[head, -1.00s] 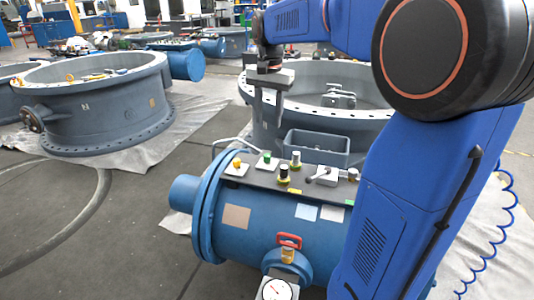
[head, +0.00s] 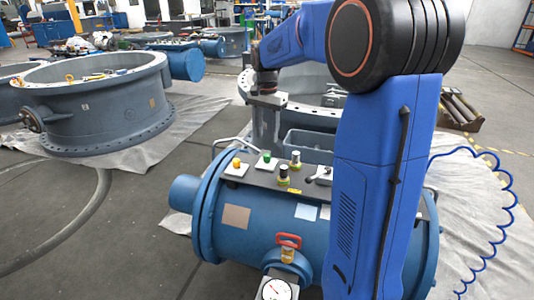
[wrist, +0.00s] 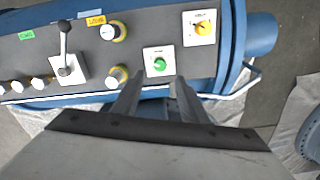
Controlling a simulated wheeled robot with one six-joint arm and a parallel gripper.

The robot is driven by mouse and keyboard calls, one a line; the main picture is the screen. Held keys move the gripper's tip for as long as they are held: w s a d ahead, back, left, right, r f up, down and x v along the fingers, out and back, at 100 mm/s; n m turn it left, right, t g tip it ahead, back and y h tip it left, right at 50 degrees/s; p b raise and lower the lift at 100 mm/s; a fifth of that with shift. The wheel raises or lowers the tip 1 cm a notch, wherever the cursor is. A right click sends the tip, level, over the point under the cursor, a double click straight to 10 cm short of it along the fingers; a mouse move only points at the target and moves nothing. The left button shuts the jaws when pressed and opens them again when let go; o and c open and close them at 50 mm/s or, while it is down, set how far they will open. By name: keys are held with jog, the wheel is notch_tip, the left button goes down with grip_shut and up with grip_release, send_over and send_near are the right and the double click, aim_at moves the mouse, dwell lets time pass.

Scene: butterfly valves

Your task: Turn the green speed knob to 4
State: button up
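The green knob (head: 266,156) sits on a white square plate on the dark panel along the top of the blue cylinder (head: 265,232). In the wrist view the green knob (wrist: 159,64) is just beyond the fingertips, roughly between them. My gripper (head: 265,145) points down just above and behind the knob in the head view. In the wrist view my gripper (wrist: 156,82) has its two fingers apart with nothing between them. I cannot tell any contact with the knob. The scale marks around the knob are too small to read.
A yellow knob (wrist: 202,29) on a white plate is beside the green one. A lever (wrist: 66,58) and two yellow-ringed knobs (wrist: 113,31) share the panel. A grey bin (head: 308,146) stands behind. A red-handled valve (head: 288,242) and gauge (head: 275,289) are in front.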

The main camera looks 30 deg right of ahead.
aim_at(267, 155)
notch_tip(267, 155, down, 9)
jog(key=shift+r, duration=0.15)
dwell(0.4)
grip_shut()
